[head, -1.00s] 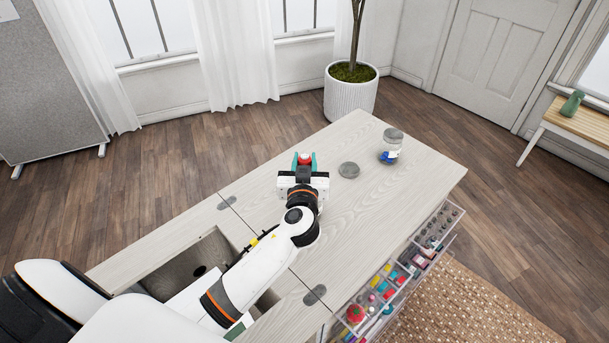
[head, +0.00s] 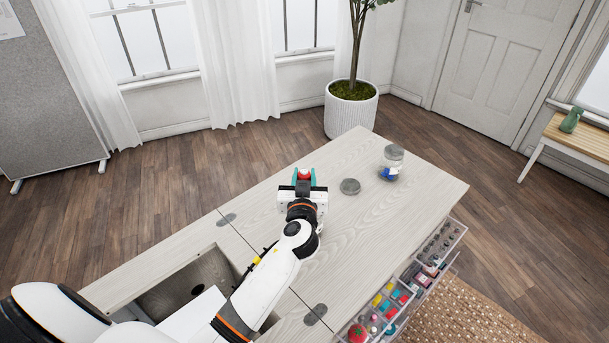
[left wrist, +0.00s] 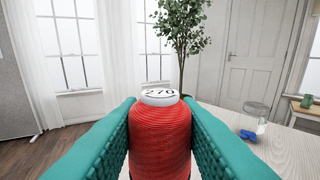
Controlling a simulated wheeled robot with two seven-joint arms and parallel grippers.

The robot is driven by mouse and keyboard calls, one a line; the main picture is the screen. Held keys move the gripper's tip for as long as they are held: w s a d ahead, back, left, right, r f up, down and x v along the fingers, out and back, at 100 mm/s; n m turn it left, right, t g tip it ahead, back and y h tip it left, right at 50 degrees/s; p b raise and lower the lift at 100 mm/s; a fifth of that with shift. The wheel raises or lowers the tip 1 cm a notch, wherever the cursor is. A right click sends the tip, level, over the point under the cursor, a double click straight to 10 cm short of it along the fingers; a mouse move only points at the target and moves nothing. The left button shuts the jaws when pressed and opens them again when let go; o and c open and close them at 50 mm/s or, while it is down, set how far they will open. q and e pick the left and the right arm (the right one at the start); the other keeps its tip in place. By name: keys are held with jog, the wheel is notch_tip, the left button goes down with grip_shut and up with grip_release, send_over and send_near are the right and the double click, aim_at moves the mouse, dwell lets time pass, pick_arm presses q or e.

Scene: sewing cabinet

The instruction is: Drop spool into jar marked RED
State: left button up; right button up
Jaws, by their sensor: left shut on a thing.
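My left gripper (head: 304,178) is shut on a red thread spool (head: 304,173) and holds it upright over the tabletop. In the left wrist view the spool (left wrist: 160,138) stands between the two teal fingers, its white top marked "270". A grey disc (head: 350,186) lies flat between gripper and jar. My right gripper is not in view.
The pale wooden cabinet top (head: 375,225) is clear right of my arm. A sunken opening (head: 190,283) lies at the left. Clear trays (head: 390,300) of coloured sewing supplies hang along the right edge. A potted tree (head: 351,108) stands beyond the far edge.

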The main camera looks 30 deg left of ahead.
pick_arm(q)
notch_tip(320, 180, down, 4)
jog(key=shift+r+b, duration=0.2)
jog(key=shift+b, duration=0.55)
jog(key=o, duration=1.1)
jog(key=b+v, duration=0.3)
jog(key=v, duration=0.9)
